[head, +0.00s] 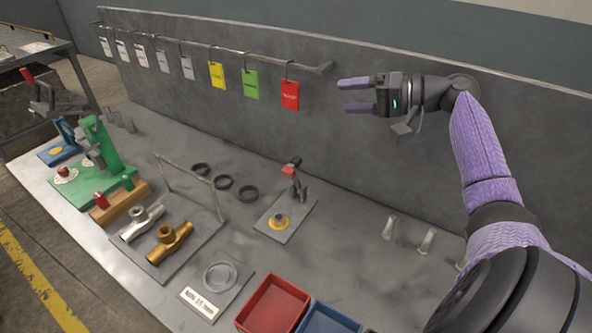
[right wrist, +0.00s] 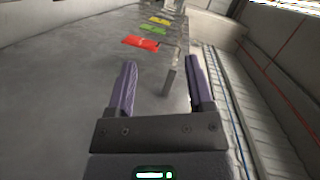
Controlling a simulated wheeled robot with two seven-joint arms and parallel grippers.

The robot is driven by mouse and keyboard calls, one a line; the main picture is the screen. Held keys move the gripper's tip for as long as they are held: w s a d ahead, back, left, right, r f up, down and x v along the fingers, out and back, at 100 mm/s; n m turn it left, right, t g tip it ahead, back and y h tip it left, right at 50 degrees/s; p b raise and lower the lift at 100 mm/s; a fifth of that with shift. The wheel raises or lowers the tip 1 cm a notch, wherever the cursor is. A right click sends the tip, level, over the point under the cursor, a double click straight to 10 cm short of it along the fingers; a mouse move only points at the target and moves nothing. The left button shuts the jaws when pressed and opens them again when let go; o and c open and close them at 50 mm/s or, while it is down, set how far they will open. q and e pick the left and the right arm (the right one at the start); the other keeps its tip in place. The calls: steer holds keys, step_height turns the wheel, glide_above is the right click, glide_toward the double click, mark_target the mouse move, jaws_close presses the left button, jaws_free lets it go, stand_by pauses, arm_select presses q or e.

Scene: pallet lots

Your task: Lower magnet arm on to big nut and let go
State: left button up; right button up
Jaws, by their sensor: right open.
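My left gripper is out of view.
A rail (head: 215,46) along the back panel holds several tags, the red tag (head: 290,95) nearest my gripper. Black rings (head: 224,182), brass and silver valves, a green press (head: 98,150), and red (head: 270,306) and blue bins stand on the bench. Small grey posts (head: 427,241) stand right.

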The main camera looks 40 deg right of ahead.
steer(key=b, duration=1)
glide_toward(298, 160)
steer(key=w, duration=0.1)
steer(key=shift+g, duration=0.3)
steer(key=b+x, duration=0.1)
steer(key=x, duration=0.2)
steer(key=b+x, duration=0.1)
steer(key=x, duration=0.1)
steer(key=b+x, duration=0.1)
steer(key=x, duration=0.2)
steer(key=shift+w+d+f, duration=0.2)
steer(key=shift+w+f, duration=0.2)
steer(key=shift+w+a, duration=0.25)
steer(key=shift+w, duration=0.15)
steer(key=c, duration=0.6)
jaws_close()
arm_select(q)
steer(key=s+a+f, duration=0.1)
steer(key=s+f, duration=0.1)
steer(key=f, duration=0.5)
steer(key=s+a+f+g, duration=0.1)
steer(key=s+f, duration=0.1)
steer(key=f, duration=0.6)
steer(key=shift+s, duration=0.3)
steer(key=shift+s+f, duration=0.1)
